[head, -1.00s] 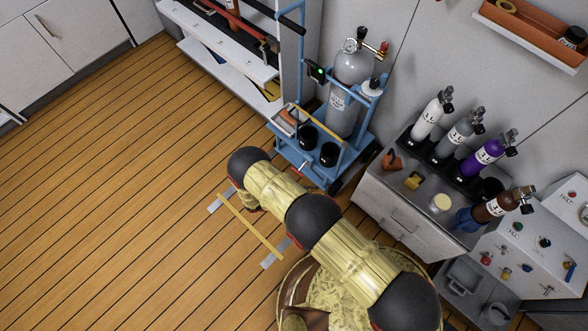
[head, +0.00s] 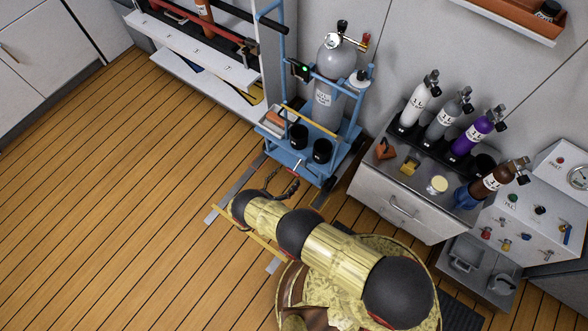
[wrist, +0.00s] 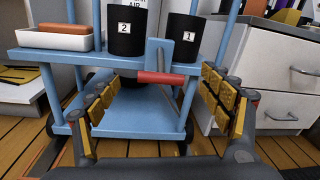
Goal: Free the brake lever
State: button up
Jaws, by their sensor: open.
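In the head view the lever (head: 293,168) is a small red mark at the cart's front. My gripper (wrist: 160,95) is open and empty, with yellow-padded fingers left and right of the lever in the wrist view. No contact with the lever shows. In the head view my gripper (head: 282,184) is small and dark, just in front of the cart.
The cart carries black cups labelled 2 (wrist: 125,40) and 1 (wrist: 181,42), a white tray (wrist: 52,40) and a grey gas cylinder (head: 328,100). A drawer cabinet (head: 395,205) with several bottles stands right. Wooden floor to the left is clear.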

aim_at(292, 171)
jog(key=x, duration=0.6)
jog(key=shift+b, duration=0.4)
jog(key=shift+c, duration=1.2)
jog(key=c, duration=1.5)
jog(key=shift+c, duration=0.2)
